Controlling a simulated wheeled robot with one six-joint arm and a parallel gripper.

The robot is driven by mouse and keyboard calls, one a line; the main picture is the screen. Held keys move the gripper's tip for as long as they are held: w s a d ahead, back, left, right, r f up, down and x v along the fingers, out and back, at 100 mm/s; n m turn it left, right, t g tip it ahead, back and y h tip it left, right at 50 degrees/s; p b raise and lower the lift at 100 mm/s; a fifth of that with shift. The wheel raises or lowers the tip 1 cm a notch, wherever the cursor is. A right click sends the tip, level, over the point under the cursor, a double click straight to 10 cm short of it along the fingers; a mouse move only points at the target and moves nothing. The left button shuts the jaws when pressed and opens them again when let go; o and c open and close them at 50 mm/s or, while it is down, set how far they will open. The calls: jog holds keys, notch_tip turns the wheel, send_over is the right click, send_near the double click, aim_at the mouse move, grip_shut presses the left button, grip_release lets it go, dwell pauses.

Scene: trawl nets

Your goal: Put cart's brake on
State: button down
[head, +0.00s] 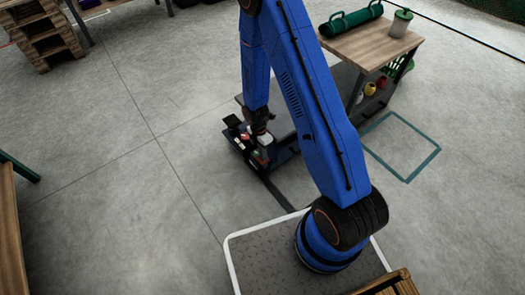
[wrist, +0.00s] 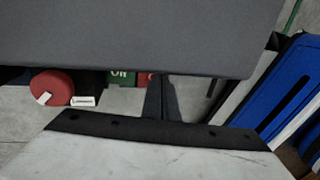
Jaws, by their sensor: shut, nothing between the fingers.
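The cart (head: 240,140), a low dark frame, stands on the floor near the middle of the head view. Small red and green parts (head: 262,157) show on it, close by my gripper (head: 264,133). My gripper is shut and empty, low over this end of the cart; whether it touches anything is unclear. In the wrist view a red round knob (wrist: 52,87) with a white mark is at the left. Right of it are a green label (wrist: 121,77) reading "ON" and a partly hidden red label (wrist: 146,78). The grey deck (wrist: 130,40) covers the top of that view.
A wooden table (head: 372,42) with a green roll (head: 350,20) and a lidded jar (head: 400,22) stands at the upper right. Red and yellow items (head: 371,89) sit below it. Teal lines (head: 402,147) mark the floor.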

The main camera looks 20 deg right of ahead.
jog(key=shift+f, duration=0.15)
jog(key=shift+s+d+f, duration=0.2)
jog(key=shift+s+f, duration=0.25)
jog(key=shift+s, duration=0.15)
jog(key=shift+s+d+f, duration=0.15)
jog(key=shift+s+f, duration=0.3)
jog(key=shift+s, duration=0.15)
notch_tip(320, 180, up, 14)
jog(key=s, duration=0.2)
jog(key=shift+s+d, duration=0.35)
jog(key=shift+d, duration=0.1)
jog(key=shift+f, duration=0.1)
